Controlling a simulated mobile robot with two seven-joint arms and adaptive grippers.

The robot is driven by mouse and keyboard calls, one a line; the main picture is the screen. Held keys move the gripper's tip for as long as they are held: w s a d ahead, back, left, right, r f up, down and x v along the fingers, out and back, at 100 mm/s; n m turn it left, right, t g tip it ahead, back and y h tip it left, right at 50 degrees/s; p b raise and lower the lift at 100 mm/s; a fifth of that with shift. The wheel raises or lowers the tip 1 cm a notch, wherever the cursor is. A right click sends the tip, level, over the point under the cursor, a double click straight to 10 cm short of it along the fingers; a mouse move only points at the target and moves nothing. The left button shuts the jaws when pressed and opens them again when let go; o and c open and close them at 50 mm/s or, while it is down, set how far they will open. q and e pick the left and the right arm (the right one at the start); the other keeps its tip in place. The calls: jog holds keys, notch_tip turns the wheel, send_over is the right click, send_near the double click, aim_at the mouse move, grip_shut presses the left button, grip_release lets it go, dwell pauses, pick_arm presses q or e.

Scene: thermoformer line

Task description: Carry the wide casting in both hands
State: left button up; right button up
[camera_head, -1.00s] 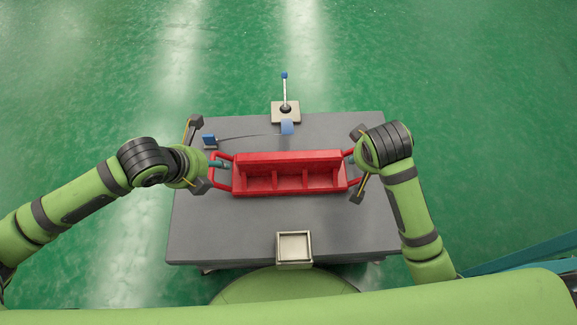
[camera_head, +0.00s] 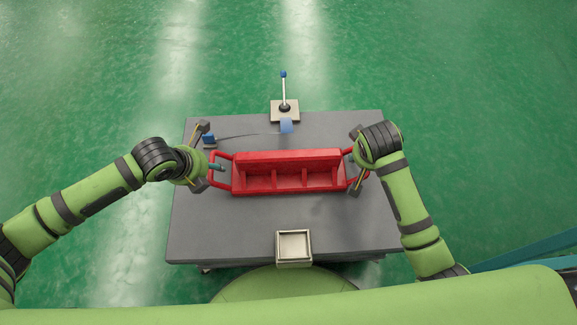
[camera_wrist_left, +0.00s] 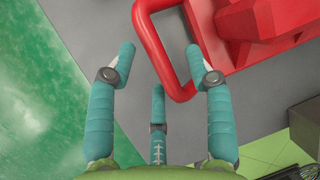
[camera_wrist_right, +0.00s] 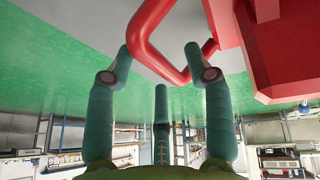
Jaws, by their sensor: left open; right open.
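The wide casting (camera_head: 290,157) is a red, open-fronted piece with dividers and a loop handle at each end. It lies on the grey table. My left gripper (camera_head: 216,167) is open at the casting's left handle (camera_head: 222,157). In the left wrist view the red handle bar (camera_wrist_left: 152,45) runs between the spread teal fingertips (camera_wrist_left: 161,62). My right gripper (camera_head: 352,160) is open at the other end, partly hidden by its own wrist. In the right wrist view the handle bar (camera_wrist_right: 142,45) passes between the open fingertips (camera_wrist_right: 158,60). Whether any finger touches a handle is unclear.
The grey table (camera_head: 210,225) has free room in front of the casting. A small square tray (camera_head: 294,233) sits at its front edge. A blue-tipped lever on a base (camera_head: 285,109) stands at the back edge, with small blue pieces (camera_head: 287,125) near it.

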pick_arm(q)
jog(key=shift+w+d+f, duration=0.15)
jog(key=shift+w+f, duration=0.1)
jog(key=shift+f, duration=0.4)
pick_arm(e)
jog(key=shift+w+d+f, duration=0.15)
jog(key=shift+w+f, duration=0.1)
jog(key=shift+f, duration=0.35)
pick_arm(q)
grip_shut()
pick_arm(e)
grip_shut()
pick_arm(q)
jog(key=shift+w+r, duration=0.15)
jog(key=shift+r, duration=0.15)
pick_arm(e)
jog(key=shift+w+r, duration=0.15)
jog(key=shift+r, duration=0.1)
pick_arm(q)
jog(key=shift+r, duration=0.1)
pick_arm(e)
jog(key=shift+r, duration=0.1)
